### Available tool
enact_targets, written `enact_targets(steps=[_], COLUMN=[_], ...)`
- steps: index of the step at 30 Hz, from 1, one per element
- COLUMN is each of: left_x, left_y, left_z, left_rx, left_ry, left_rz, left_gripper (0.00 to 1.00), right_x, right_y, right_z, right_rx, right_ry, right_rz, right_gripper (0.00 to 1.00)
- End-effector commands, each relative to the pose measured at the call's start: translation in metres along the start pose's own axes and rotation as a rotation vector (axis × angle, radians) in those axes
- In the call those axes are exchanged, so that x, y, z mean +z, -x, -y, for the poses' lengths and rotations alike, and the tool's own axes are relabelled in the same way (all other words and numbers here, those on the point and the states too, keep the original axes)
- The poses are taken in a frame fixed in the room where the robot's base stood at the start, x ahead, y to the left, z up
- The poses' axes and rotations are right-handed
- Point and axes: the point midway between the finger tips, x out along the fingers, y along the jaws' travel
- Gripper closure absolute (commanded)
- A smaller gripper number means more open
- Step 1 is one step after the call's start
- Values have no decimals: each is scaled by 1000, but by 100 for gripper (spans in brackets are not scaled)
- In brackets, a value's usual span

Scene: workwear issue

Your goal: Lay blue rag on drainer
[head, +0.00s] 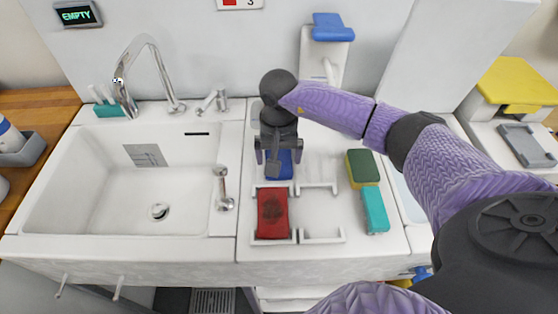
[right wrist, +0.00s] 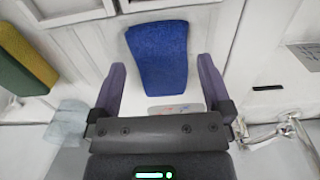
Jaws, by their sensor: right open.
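A blue rag (head: 279,165) lies on the white drainer (head: 328,218) to the right of the sink, just behind the left pair of white brackets. In the right wrist view the blue rag (right wrist: 158,62) lies flat, slightly skewed. My right gripper (head: 277,155) is above the rag, pointing down, and partly hides it in the head view. In the right wrist view my gripper (right wrist: 160,72) is open, its fingers on either side of the rag, with nothing clamped. I cannot tell its exact height above the rag. My left gripper is out of view.
A red rag (head: 272,212) with a dark stain sits in the left brackets. A green-yellow sponge (head: 362,168) and a teal block (head: 374,210) lie to the right. Another blue piece (head: 330,27) tops a white stand behind. The sink (head: 75,200) is left. The right brackets are empty.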

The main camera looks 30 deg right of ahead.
Motion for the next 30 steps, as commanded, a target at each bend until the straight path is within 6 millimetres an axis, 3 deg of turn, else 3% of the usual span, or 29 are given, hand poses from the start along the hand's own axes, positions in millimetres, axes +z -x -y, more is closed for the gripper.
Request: enact_targets(steps=[3,9,13,26,30], left_x=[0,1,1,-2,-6], left_y=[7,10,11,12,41], left_z=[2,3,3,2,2], left_rx=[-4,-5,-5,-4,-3], left_ry=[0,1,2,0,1], left_rz=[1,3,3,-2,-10], left_gripper=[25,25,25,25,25], right_x=[-1,-1,0,0,0], right_y=[39,81,91,93,124], right_z=[0,0,0,0,0], right_rx=[-3,-2,-1,-1,-4], right_ry=[0,-1,0,0,0], right_rz=[-6,-4,-1,0,-7], right_gripper=[0,0,0,0,0])
